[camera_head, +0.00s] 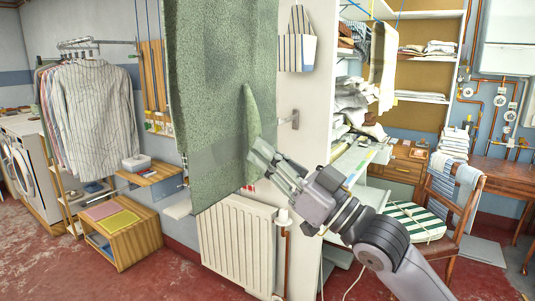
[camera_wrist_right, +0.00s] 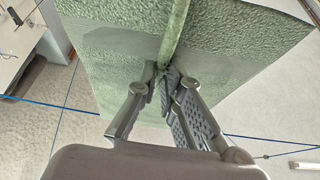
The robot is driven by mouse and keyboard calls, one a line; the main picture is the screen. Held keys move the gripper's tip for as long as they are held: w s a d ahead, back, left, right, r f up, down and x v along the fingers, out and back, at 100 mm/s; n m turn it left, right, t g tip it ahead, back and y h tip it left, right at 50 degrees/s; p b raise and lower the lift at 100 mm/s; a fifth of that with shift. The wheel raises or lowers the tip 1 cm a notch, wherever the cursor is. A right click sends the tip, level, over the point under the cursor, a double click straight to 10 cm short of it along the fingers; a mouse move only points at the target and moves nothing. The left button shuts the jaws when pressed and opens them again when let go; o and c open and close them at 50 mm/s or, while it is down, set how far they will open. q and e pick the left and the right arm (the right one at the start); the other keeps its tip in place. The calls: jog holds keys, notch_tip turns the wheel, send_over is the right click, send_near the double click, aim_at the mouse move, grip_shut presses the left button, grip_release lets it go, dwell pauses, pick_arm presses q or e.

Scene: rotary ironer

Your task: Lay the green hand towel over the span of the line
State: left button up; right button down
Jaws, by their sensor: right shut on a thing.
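The green hand towel (camera_head: 222,80) hangs spread out in the middle of the head view, its top cut off by the frame edge. My right gripper (camera_head: 258,158) is shut on a pinched fold of it, near its lower right part. In the right wrist view the towel (camera_wrist_right: 240,40) spreads above the fingers, with the fold between the fingertips (camera_wrist_right: 166,78). A blue line (camera_wrist_right: 265,141) crosses that view, and the towel and gripper hide its middle. I cannot tell whether towel and line touch. My left gripper is not in view.
A white radiator (camera_head: 238,240) stands below the towel, beside a white wall end (camera_head: 308,130). A shirt rack (camera_head: 92,110) and a wooden stand (camera_head: 120,235) are at left. Shelves with folded laundry (camera_head: 425,97) and a chair (camera_head: 455,215) are at right. Red floor is open at front left.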

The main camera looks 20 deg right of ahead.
jog(key=shift+f, duration=0.1)
jog(key=c, duration=1.7)
grip_release()
jog(key=shift+o, duration=0.2)
jog(key=shift+f, duration=0.1)
jog(key=v, duration=1.2)
